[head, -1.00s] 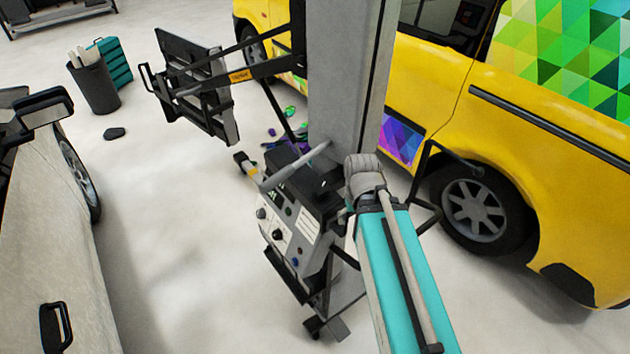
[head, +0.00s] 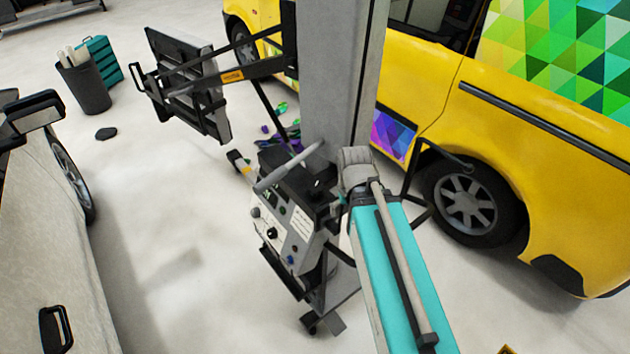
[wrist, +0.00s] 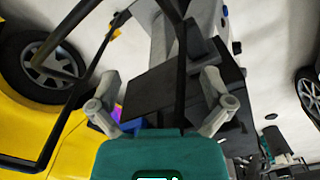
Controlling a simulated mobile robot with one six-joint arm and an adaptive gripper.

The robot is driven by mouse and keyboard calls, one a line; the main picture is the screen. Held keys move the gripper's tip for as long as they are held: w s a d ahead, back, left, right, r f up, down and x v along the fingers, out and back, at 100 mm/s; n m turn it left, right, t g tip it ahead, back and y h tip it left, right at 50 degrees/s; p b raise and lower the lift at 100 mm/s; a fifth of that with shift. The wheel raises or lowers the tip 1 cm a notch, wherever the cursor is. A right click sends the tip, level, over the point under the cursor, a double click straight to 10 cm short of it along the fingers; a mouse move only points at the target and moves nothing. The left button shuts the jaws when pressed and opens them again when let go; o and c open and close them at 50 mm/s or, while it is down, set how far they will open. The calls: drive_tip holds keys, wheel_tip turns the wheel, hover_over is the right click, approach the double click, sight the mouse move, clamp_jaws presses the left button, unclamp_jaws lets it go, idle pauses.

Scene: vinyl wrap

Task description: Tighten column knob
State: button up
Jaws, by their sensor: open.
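A grey upright column (head: 340,80) rises from a wheeled cart with a control panel (head: 282,228). The panel carries a black knob (head: 272,233) and a blue knob (head: 291,259); I cannot tell any column knob apart for sure. My gripper (wrist: 160,76) is open in the wrist view, its grey fingers spread wide with nothing held. A dark flat part of the cart (wrist: 160,92) and a black bar lie beyond and between the fingers.
A yellow van (head: 530,180) stands close behind on the right. A black bent handle bar (head: 405,180) sticks out right of the column. A panel on an arm (head: 190,85) extends left. A pale car (head: 50,240) is at left, with clear floor between.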

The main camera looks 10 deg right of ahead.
drive_tip(key=w+a+r+n+p, duration=0.1)
drive_tip(key=w+r+n+p, duration=0.15)
drive_tip(key=r+p, duration=1.15)
wheel_tip(320, 180, up, 2)
drive_tip(key=n+p, duration=0.1)
drive_tip(key=n, duration=0.9)
hover_over(315, 187)
drive_tip(key=shift+m, duration=0.25)
drive_tip(key=shift+f, duration=0.1)
wheel_tip(315, 187, down, 14)
drive_tip(key=b, duration=1.3)
drive_tip(key=shift+r+b, duration=0.2)
drive_tip(key=shift+b, duration=0.2)
